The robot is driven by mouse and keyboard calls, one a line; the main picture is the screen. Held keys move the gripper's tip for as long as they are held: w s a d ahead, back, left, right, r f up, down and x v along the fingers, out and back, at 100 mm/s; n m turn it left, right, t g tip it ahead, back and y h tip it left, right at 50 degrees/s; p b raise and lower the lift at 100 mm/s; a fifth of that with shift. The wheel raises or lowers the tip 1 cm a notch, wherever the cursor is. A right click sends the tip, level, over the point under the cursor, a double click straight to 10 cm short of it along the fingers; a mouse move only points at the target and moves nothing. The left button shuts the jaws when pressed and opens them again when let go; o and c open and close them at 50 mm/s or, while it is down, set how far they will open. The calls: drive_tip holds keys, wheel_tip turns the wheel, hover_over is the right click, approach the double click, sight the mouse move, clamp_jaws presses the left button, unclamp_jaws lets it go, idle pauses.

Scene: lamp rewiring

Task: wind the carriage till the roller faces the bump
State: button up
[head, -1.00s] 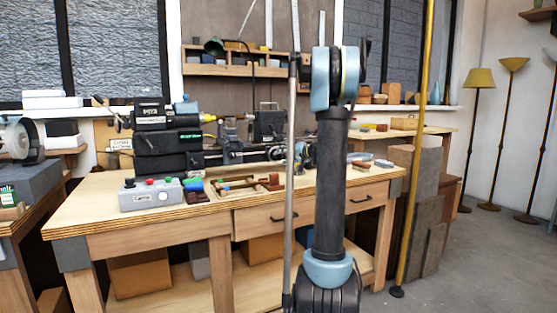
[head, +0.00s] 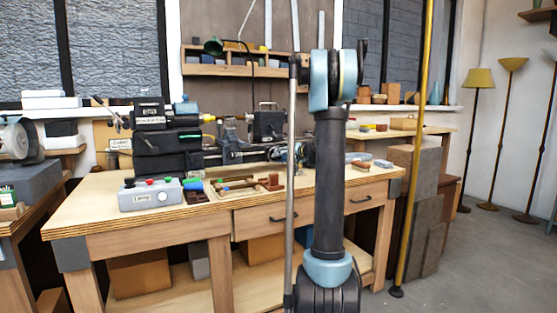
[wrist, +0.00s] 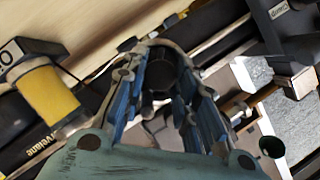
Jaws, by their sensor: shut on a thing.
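The dark lathe (head: 168,150) stands on the wooden bench, with a yellow cylinder (head: 208,118) at its head end. The carriage (head: 232,140) sits on the bed to the right of it. In the wrist view my gripper (wrist: 158,62) has its blue-lined fingers closed around a dark round knob (wrist: 160,82). The yellow cylinder (wrist: 48,92) lies at left there, apart from the fingers. A light metal block (wrist: 252,72) is at right. I cannot make out the roller or the bump. My arm hides part of the lathe's right end in the head view.
A grey control box (head: 152,194) with coloured buttons and a wooden tray of small parts (head: 240,190) lie in front of the lathe. A yellow pole (head: 413,150) stands right of the bench (head: 130,228).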

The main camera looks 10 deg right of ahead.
drive_tip(key=shift+n+h, duration=0.5)
drive_tip(key=shift+n, duration=0.2)
drive_tip(key=o, duration=1)
drive_tip(key=shift+o, duration=0.2)
drive_tip(key=v, duration=1.1)
drive_tip(key=shift+s+d, duration=0.25)
drive_tip(key=shift+s, duration=0.05)
